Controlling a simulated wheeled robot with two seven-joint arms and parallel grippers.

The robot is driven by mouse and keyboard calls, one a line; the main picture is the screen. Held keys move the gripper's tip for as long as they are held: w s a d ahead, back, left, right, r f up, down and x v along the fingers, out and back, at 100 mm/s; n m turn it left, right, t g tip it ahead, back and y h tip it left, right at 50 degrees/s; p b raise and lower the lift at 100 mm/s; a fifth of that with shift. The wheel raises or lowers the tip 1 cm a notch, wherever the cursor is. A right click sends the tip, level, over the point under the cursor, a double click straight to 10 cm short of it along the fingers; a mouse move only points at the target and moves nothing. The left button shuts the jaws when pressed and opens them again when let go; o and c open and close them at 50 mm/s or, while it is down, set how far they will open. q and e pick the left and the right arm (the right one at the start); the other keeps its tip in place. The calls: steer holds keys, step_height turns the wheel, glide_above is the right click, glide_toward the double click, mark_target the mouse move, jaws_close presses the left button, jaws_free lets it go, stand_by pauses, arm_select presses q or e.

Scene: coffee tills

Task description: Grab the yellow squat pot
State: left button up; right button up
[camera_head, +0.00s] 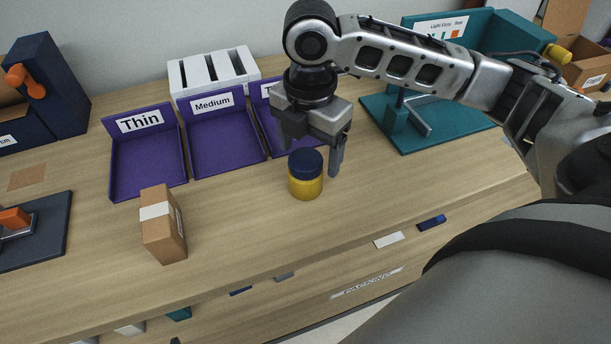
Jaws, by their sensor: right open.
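My right gripper (312,160) is open and points down over the pot. One finger shows behind and left of the lid and the other to its right. The jaws look empty. I cannot tell whether a finger touches the pot. My left gripper is not in view.
A brown box (163,233) stands on the counter left of the pot. Purple trays (148,183) labelled Thin and Medium, and a third partly hidden one, line the back. A teal stand (425,135) is at right. The counter (240,215) between box and pot is clear.

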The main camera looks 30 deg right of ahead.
steer(key=f, duration=0.5)
steer(key=shift+w+a+f, duration=0.1)
steer(key=shift+a+f, duration=0.1)
steer(key=shift+f, duration=0.1)
steer(key=c, duration=1.1)
